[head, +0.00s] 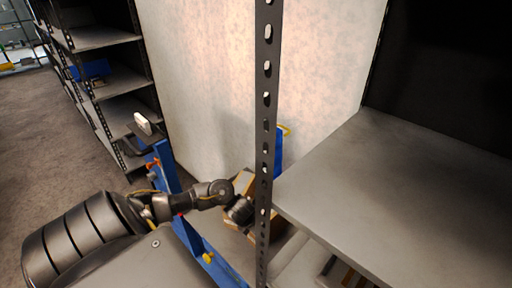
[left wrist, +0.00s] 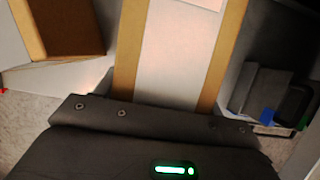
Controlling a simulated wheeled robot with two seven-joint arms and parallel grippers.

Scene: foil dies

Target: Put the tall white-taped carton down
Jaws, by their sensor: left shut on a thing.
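The tall carton (left wrist: 180,50) fills the upper middle of the left wrist view, with a broad white band of tape between two tan strips. I cannot tell whether the carton touches anything beneath. My right gripper is not in view.
A perforated post (head: 266,90) stands just in front of the gripper. An empty grey shelf (head: 400,190) extends right. A blue thing (head: 279,152) with a yellow handle stands behind. A brown box (left wrist: 62,25) is left of the carton. Another shelf unit (head: 100,38) stands at left.

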